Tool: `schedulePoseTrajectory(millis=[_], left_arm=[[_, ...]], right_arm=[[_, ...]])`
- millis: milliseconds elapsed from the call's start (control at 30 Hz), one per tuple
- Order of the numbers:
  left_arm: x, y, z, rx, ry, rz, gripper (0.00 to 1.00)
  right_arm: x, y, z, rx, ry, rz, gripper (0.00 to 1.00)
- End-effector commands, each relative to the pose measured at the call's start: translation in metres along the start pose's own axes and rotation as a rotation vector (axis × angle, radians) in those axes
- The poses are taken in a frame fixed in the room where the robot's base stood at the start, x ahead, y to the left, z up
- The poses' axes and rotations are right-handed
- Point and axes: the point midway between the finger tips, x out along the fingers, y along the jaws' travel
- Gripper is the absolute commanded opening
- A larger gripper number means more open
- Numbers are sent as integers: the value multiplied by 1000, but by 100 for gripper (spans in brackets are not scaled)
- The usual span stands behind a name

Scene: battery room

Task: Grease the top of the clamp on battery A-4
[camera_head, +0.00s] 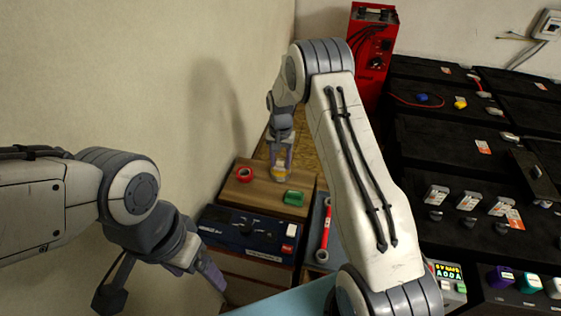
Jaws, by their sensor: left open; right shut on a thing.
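My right gripper (281,168) reaches to the far part of a wooden-topped surface and is shut on a small yellow item (279,175), perhaps a grease container; the fingers hide part of it. I cannot tell whether the item touches the wood. My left gripper (216,278) is open and empty at the lower left, apart from everything. Black batteries (445,140) fill the rack at the right, some with grey clamps (468,201) on them. I cannot read which one is A-4, and my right arm hides part of the rack's left side.
A red tape roll (244,175) and a green item (294,198) lie on the wooden top (262,203). A dark blue case (242,232) and a red wrench (325,230) are in front. A red charger (374,45) stands behind. The wall is close on the left.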

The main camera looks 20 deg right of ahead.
Motion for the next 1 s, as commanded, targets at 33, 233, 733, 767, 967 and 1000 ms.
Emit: schedulePoseTrajectory(millis=[33, 233, 733, 767, 967, 1000], left_arm=[[0, 0, 0, 0, 0, 0, 85], [1, 0, 0, 0, 0, 0, 85], [4, 0, 0, 0, 0, 0, 85], [5, 0, 0, 0, 0, 0, 85], [5, 0, 0, 0, 0, 0, 85], [5, 0, 0, 0, 0, 0, 85]], right_arm=[[0, 0, 0, 0, 0, 0, 4], [2, 0, 0, 0, 0, 0, 4], [8, 0, 0, 0, 1, 0, 4], [9, 0, 0, 0, 1, 0, 4], [10, 0, 0, 0, 1, 0, 4], [10, 0, 0, 0, 1, 0, 4]])
